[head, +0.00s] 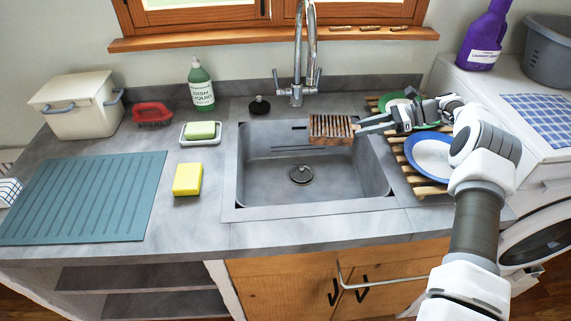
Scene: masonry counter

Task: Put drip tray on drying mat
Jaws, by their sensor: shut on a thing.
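My gripper (358,128) is shut on the drip tray (330,126), a small brown wooden slatted piece. I hold it by its right side, above the back right part of the sink. The drying mat (85,197) is a teal ribbed rectangle lying flat on the counter at the left. Its visible surface is bare. My gripper and the drip tray are well to the right of the mat, apart from it.
The sink (270,185) lies between. A yellow sponge (187,179), a soap dish (201,139) with a green bar, a red brush (152,114), a white bin (78,105) and a dish liquid bottle (201,85) surround the mat's right and back. The tall faucet (298,60) rises behind.

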